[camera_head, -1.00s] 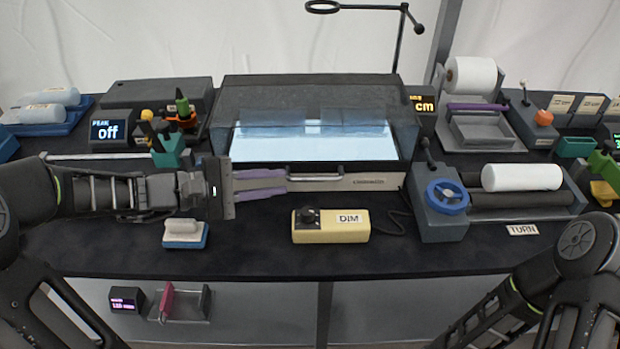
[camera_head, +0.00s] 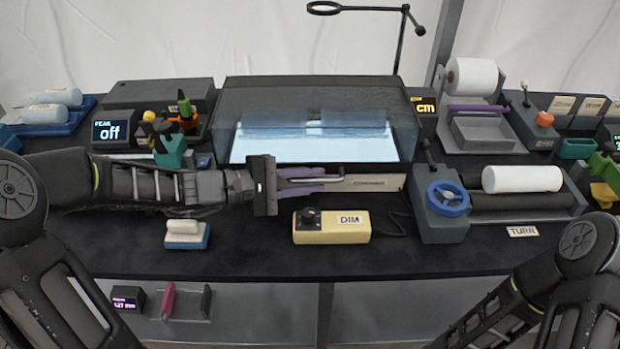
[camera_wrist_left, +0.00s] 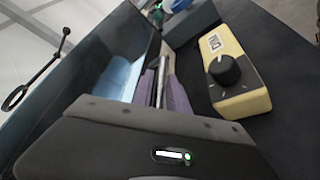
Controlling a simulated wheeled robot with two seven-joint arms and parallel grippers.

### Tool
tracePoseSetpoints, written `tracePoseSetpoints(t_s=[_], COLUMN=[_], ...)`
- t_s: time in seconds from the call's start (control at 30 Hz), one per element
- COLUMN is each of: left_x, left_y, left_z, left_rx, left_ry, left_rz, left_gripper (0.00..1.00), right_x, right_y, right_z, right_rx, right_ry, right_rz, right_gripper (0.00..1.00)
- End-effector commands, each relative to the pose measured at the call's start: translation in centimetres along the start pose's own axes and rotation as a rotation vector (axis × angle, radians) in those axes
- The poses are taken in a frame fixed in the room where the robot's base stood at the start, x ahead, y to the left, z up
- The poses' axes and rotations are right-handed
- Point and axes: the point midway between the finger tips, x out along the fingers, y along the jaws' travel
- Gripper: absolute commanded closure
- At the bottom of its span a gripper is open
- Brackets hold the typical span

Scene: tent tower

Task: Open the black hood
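The black hood (camera_head: 270,92) is a dark box with a see-through front over a lit pale panel, at the back centre of the table. It is closed. A metal bar handle (camera_head: 332,180) runs along its lower front; it also shows in the left wrist view (camera_wrist_left: 161,82). My left gripper (camera_head: 319,180) reaches in from the left, its purple fingers apart, one on each side of the bar. In the left wrist view (camera_wrist_left: 164,84) the bar lies between the fingers, with gaps; contact is unclear. My right gripper is out of view; only arm links show at lower right.
A yellow DIM box (camera_head: 331,226) with a black knob stands just in front of the hood. A blue-and-white block (camera_head: 186,234) lies below my left arm. A blue handwheel unit (camera_head: 440,207) stands at right. A ring on a stand (camera_head: 323,8) rises behind the hood.

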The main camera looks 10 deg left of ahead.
Motion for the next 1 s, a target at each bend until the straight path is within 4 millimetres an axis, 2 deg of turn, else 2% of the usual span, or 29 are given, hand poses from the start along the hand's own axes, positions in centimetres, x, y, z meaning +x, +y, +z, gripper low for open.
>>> tracePoseSetpoints(t_s=[0.13, 0.37, 1.0], left_x=[-0.03, -0.06, -0.08], left_y=[0.01, 0.01, -0.01], left_z=[-0.01, -0.02, -0.02], left_rx=[0.0, 0.0, -0.001], left_ry=[0.0, 0.0, 0.0], left_rz=[0.0, 0.0, 0.0], left_gripper=[0.82, 1.0, 1.0], right_x=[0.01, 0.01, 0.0], right_y=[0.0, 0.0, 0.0], right_z=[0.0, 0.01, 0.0], right_rx=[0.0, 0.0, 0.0], right_ry=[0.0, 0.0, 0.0], right_rz=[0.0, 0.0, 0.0], right_gripper=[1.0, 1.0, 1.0])
